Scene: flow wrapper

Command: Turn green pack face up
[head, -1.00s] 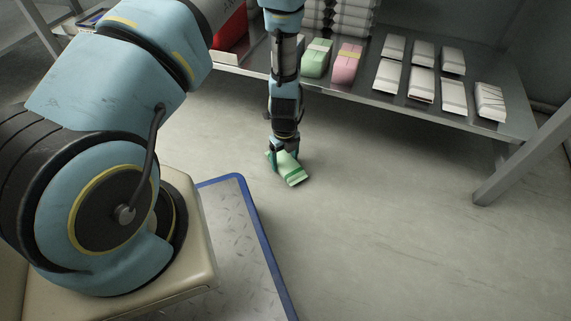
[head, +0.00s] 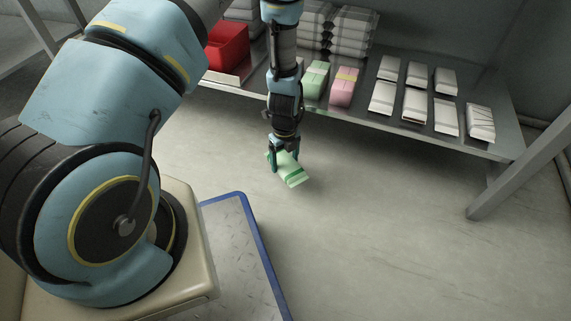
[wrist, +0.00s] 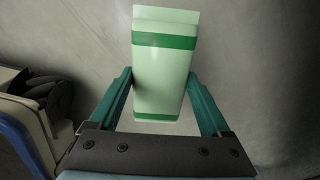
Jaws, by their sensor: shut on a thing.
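The green pack (head: 292,171) is light green with darker green bands near its ends. My gripper (head: 284,160) is shut on it and holds it tilted over the floor in front of the shelf. In the wrist view the pack (wrist: 163,75) lies between the two teal fingers of my gripper (wrist: 161,85), which touch its long sides. The wrist view shows a plain face with bands and no label. The face turned away from the wrist camera is hidden.
The metal shelf (head: 400,136) behind holds another green pack (head: 316,80), a pink pack (head: 344,86), several white packs (head: 415,104) and a red bin (head: 227,47). A shelf leg (head: 520,180) stands at right. The floor (head: 380,230) in front is clear.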

